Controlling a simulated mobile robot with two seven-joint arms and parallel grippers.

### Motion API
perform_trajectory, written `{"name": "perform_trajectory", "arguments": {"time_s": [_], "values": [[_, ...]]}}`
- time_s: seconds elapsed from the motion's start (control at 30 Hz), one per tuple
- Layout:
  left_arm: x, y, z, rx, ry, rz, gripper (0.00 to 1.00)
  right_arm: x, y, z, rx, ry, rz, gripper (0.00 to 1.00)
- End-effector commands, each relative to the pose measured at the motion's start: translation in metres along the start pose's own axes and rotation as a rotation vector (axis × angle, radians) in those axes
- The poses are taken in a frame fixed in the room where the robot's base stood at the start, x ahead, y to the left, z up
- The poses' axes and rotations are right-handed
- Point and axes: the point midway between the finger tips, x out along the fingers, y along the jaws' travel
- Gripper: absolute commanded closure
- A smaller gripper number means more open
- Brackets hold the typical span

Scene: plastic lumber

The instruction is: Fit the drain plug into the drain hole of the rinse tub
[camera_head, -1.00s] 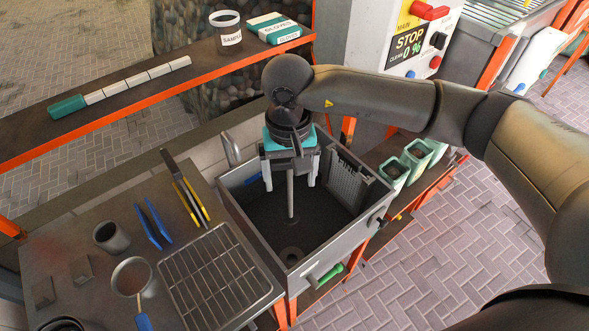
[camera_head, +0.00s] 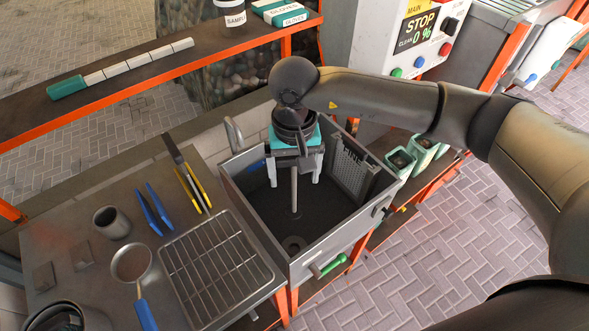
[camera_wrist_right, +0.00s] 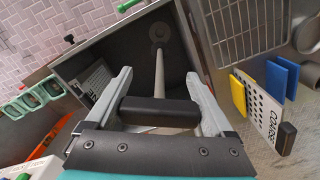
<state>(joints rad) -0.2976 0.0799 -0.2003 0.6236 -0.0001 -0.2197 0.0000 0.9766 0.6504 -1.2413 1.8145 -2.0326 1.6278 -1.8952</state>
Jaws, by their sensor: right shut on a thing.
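The rinse tub (camera_head: 334,249) is a grey, deep, rectangular basin in the middle of the head view. Its drain hole (camera_head: 293,243) is a dark ring on the floor near the front corner. My right gripper (camera_head: 295,181) is over the tub, pointing down, shut on the black crossbar handle (camera_wrist_right: 158,112) of the drain plug. The plug's pale, thin stem (camera_head: 295,195) hangs down into the tub. In the wrist view the stem runs toward the drain hole (camera_wrist_right: 159,32). In the head view its low end appears just behind the ring; the height gap is unclear. My left gripper is out of view.
A tap (camera_head: 233,135) stands at the tub's back left. A wire rack (camera_head: 215,265), blue and yellow boards (camera_head: 190,188), a cup (camera_head: 111,222) and a ladle (camera_head: 131,263) are on the left counter. A green-handled valve (camera_head: 328,267) is on the tub's front. Green bins (camera_head: 423,152) stand right.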

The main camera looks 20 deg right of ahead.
Motion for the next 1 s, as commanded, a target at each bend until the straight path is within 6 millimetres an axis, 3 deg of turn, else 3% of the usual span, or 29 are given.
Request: {"name": "perform_trajectory", "arguments": {"time_s": [1.0], "values": [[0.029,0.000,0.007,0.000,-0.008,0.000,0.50,0.052,0.000,0.000,0.001,0.000,0.000,1.00]]}}
